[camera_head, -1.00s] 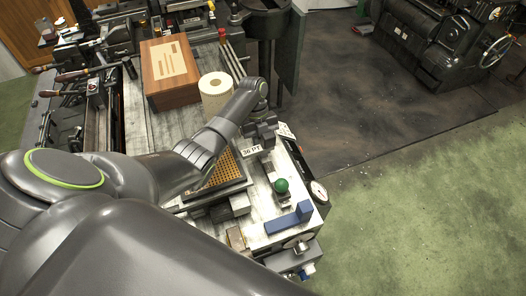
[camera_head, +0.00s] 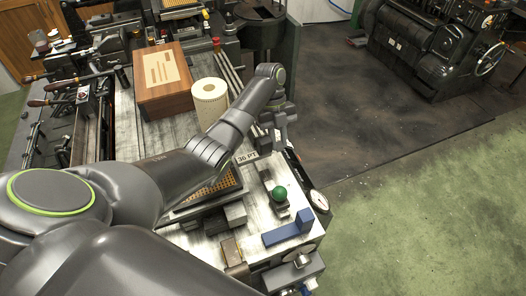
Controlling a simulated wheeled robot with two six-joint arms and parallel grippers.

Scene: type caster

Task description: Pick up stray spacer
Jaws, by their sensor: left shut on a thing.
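My left gripper (camera_head: 278,128) points down above the right part of the bench, just right of the white "PT" label (camera_head: 247,157). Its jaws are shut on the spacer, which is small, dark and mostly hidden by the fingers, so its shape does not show. A green knob (camera_head: 279,194) on a dark base stands below the gripper in the picture, apart from it. My right gripper is not in view.
A blue angled block (camera_head: 289,231) lies at the bench's front right. A perforated tan tray (camera_head: 222,184) sits partly under my left arm. A paper roll (camera_head: 210,102) and a wooden box (camera_head: 163,80) stand behind. Green floor is clear at right.

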